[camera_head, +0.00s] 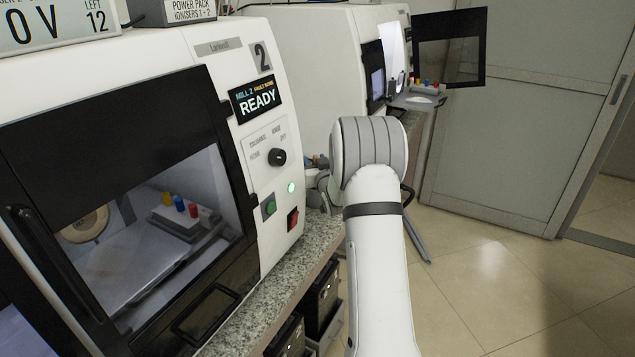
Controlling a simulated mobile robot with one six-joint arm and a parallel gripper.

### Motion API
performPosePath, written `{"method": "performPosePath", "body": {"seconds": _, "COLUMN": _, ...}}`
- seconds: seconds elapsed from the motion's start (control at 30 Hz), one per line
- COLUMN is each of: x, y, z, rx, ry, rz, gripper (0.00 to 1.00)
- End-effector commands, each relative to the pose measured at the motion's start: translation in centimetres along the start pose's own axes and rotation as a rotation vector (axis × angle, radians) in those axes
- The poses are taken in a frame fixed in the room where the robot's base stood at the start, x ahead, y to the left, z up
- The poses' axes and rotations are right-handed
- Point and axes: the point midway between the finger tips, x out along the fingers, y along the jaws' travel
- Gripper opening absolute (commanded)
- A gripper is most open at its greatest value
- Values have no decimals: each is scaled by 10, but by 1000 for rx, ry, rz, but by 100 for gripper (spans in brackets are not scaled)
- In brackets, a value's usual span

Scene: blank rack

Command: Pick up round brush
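I cannot make out a round brush in the head view. My white and grey arm rises through the middle of the view and hides part of the counter behind it. Small grey parts at the arm's left side look like my wrist and gripper (318,184), close to the front of the nearer mill, but the fingertips are not clear. I cannot see whether the gripper is open or shut, or whether it holds anything.
The nearer white mill (262,185) reads READY, and its dark-framed window (150,240) shows coloured pegs on a block. A second mill (310,65) stands behind, with an open dark door (450,48). The granite counter (300,270) runs below. Tiled floor (490,265) is clear at right.

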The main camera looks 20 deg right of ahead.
Motion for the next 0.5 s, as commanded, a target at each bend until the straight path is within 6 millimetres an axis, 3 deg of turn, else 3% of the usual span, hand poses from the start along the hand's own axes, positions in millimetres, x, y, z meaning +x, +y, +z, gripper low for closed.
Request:
{"method": "performPosePath", "body": {"seconds": 0.17, "x": 0, "y": -1, "z": 0, "rx": 0, "ry": -1, "rz": -1, "gripper": 39}}
{"method": "performPosePath", "body": {"seconds": 0.5, "x": 0, "y": -2, "z": 0, "rx": 1, "ry": -1, "rz": -2, "gripper": 11}}
